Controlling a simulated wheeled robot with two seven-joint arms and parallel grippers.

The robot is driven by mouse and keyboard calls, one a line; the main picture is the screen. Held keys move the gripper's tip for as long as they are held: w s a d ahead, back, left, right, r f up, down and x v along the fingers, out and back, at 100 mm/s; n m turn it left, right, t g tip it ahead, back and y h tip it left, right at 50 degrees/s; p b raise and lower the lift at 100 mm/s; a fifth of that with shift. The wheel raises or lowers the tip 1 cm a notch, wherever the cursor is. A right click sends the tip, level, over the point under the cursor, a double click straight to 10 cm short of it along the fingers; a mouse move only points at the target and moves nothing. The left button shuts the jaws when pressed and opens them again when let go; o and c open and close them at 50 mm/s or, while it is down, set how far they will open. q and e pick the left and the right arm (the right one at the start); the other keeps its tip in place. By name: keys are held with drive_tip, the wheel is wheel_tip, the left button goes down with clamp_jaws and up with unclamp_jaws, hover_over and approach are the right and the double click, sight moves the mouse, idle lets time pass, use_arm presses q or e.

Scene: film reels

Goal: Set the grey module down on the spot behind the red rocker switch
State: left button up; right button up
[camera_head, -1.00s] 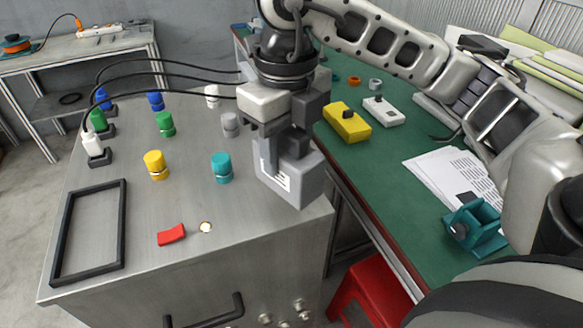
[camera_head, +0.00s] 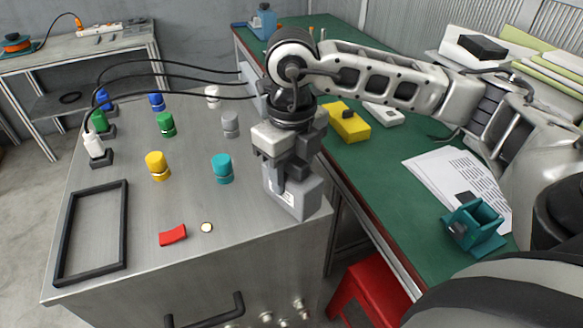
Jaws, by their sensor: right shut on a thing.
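The grey module (camera_head: 301,200) is a light grey block with a white-marked face. It is in the jaws of my right gripper (camera_head: 287,174), which points down and is shut on it. The module is at the right edge of the metal cabinet top (camera_head: 225,202); I cannot tell whether it touches the surface. The red rocker switch (camera_head: 172,235) lies near the front edge of the top, well to the left of the module. The metal behind the switch is bare up to the yellow knob (camera_head: 158,166). My left gripper is out of view.
A teal knob (camera_head: 222,168) stands between the module and the yellow knob. A small round light (camera_head: 207,227) is beside the switch. A black frame (camera_head: 122,230) lies at left. Green and grey knobs (camera_head: 230,124) and cabled plugs stand farther back. A green-topped bench (camera_head: 385,165) adjoins at right.

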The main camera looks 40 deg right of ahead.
drive_tip(key=o, duration=1.2)
drive_tip(key=shift+r+p, duration=0.3)
wheel_tip(320, 180, up, 11)
drive_tip(key=shift+f, duration=0.1)
drive_tip(key=shift+r, duration=0.45)
